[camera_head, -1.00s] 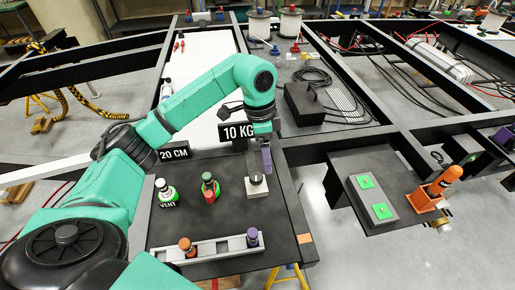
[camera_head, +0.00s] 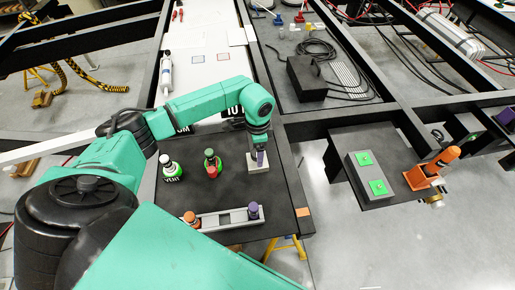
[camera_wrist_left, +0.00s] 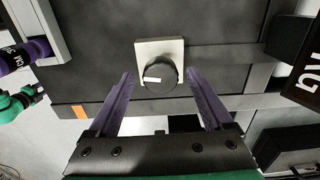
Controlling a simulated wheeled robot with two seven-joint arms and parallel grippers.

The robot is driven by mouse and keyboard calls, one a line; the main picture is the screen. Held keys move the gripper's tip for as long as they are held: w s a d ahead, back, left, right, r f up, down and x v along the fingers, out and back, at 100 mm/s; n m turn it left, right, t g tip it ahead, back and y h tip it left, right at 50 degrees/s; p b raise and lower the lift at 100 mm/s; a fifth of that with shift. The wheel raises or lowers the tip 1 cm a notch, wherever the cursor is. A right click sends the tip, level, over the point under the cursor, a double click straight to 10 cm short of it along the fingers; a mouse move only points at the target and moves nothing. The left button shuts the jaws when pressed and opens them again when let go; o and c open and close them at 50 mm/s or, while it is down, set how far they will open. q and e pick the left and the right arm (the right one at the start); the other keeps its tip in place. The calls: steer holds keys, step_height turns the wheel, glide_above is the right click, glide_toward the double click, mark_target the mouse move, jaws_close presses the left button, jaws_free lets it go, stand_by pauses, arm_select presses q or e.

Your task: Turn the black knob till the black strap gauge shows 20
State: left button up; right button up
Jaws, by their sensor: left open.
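The black knob (camera_wrist_left: 158,80), with a white pointer mark, sits on a pale square base in the left wrist view. The pointer lies nearly sideways, toward the left. In the head view the pale base (camera_head: 268,168) shows near the black panel's right edge; the knob is hidden by my gripper there. My left gripper (camera_wrist_left: 161,76) is open. Its purple fingers flank the knob in the picture, without visible contact; their depth relative to it is unclear. The left gripper in the head view (camera_head: 260,158) is over the base. I cannot identify the black strap gauge. My right gripper is not in view.
A VENT bottle (camera_head: 170,168) and a green-and-red bottle (camera_head: 212,164) stand left of the knob. A pale rack (camera_head: 228,217) with orange and purple items is at the panel's front. A dark sign (camera_wrist_left: 303,65) shows at the right in the wrist view.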

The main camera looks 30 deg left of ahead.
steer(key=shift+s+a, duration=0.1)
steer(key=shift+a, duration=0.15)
arm_select(q)
jaws_close()
steer(key=shift+w, duration=0.1)
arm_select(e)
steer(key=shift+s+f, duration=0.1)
arm_select(q)
steer(key=shift+m, duration=0.3)
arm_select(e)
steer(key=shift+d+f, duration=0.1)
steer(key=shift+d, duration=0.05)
arm_select(q)
steer(key=shift+m+b, duration=0.5)
steer(key=shift+m, duration=0.3)
steer(key=m+b, duration=0.1)
steer(key=m, duration=0.2)
steer(key=shift+m, duration=0.4)
steer(key=shift+m+b, duration=0.5)
steer(key=shift+m, duration=0.3)
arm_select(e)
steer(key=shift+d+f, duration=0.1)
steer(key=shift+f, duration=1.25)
arm_select(q)
steer(key=shift+r, duration=0.1)
